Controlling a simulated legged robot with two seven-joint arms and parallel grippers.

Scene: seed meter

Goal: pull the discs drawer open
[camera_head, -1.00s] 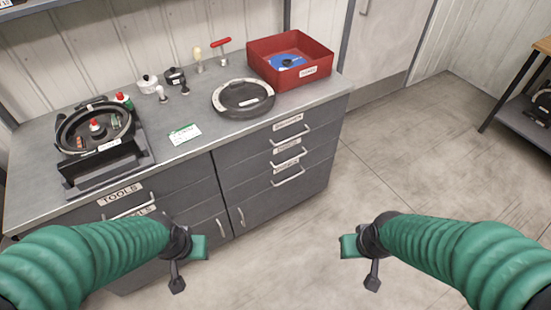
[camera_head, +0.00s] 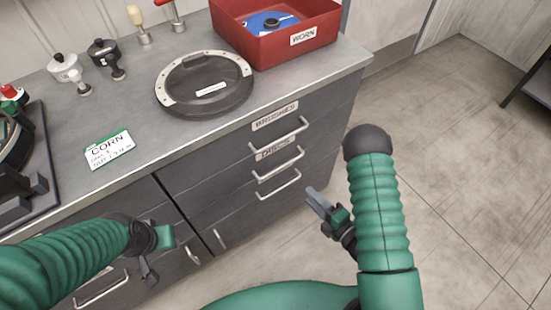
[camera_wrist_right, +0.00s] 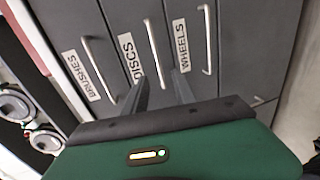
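The discs drawer (camera_head: 235,183) is the second down in the grey cabinet's right column, and it looks closed. Its bar handle (camera_head: 278,166) also shows in the right wrist view (camera_wrist_right: 154,52), beside the DISCS label (camera_wrist_right: 130,58). My right gripper (camera_head: 314,192) is in front of the drawers, to the right of the handles in the head view. In the wrist view its two fingers (camera_wrist_right: 160,78) are apart and empty, with the discs handle ahead between them; I see no contact. My left gripper (camera_head: 153,262) hangs before the left cabinet, its finger opening unclear.
The brushes drawer handle (camera_head: 278,134) is above and the wheels drawer handle (camera_wrist_right: 207,40) below. On the worktop are a red WORN bin (camera_head: 285,45), a round dark lid (camera_head: 203,85) and a CORN card (camera_head: 108,150).

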